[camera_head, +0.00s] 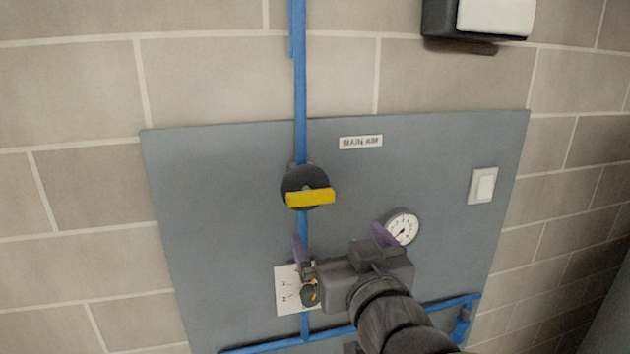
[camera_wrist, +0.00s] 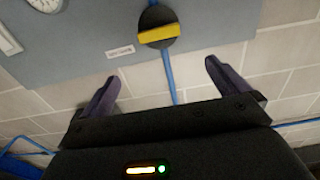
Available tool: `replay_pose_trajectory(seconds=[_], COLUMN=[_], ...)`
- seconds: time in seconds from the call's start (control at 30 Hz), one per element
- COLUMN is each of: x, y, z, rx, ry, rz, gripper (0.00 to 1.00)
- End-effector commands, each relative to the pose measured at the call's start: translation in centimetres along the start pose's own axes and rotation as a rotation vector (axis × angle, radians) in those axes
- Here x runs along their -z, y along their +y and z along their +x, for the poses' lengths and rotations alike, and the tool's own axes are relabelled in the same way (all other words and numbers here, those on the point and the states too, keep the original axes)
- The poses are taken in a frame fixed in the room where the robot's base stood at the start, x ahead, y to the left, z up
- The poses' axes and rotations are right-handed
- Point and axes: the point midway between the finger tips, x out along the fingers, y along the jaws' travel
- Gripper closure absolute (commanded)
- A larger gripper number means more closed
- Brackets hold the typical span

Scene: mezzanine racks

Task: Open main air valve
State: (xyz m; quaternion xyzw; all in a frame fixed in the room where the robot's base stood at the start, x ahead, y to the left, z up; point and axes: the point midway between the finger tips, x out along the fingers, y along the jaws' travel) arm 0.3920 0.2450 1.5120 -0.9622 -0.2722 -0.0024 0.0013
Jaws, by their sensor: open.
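The main air valve is a dark round body (camera_head: 304,178) with a yellow bar handle (camera_head: 310,198) on a vertical blue pipe (camera_head: 300,90). The handle lies nearly horizontal, across the pipe. A "MAIN AIR" label (camera_head: 361,142) is to its upper right. In the wrist view, the yellow handle (camera_wrist: 158,34) is near the top, beyond the fingertips. My gripper (camera_head: 342,243) is open and empty, below and slightly right of the valve in the head view, apart from the handle. Its two purple-grey fingers also show in the wrist view (camera_wrist: 161,74).
A grey panel (camera_head: 220,220) on a block wall carries the valve. A round gauge (camera_head: 403,228) is partly behind my gripper. A white switch (camera_head: 483,186) is at the right. Another blue pipe (camera_head: 270,346) runs along the bottom.

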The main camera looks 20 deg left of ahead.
Motion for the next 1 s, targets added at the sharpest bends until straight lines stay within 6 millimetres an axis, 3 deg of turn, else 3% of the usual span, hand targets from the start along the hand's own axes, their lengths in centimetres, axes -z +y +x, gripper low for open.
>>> replay_pose_trajectory(seconds=[0.47, 0.83, 1.0], x=[-0.7, -0.8, -0.2], y=[0.0, 0.0, -0.1], z=[0.8, 3.0, 5.8], rx=[-0.002, 0.001, 0.001], ry=[-0.004, -0.004, -0.008], rz=[0.000, 0.001, -0.002], gripper=[0.00, 0.00, 0.00])
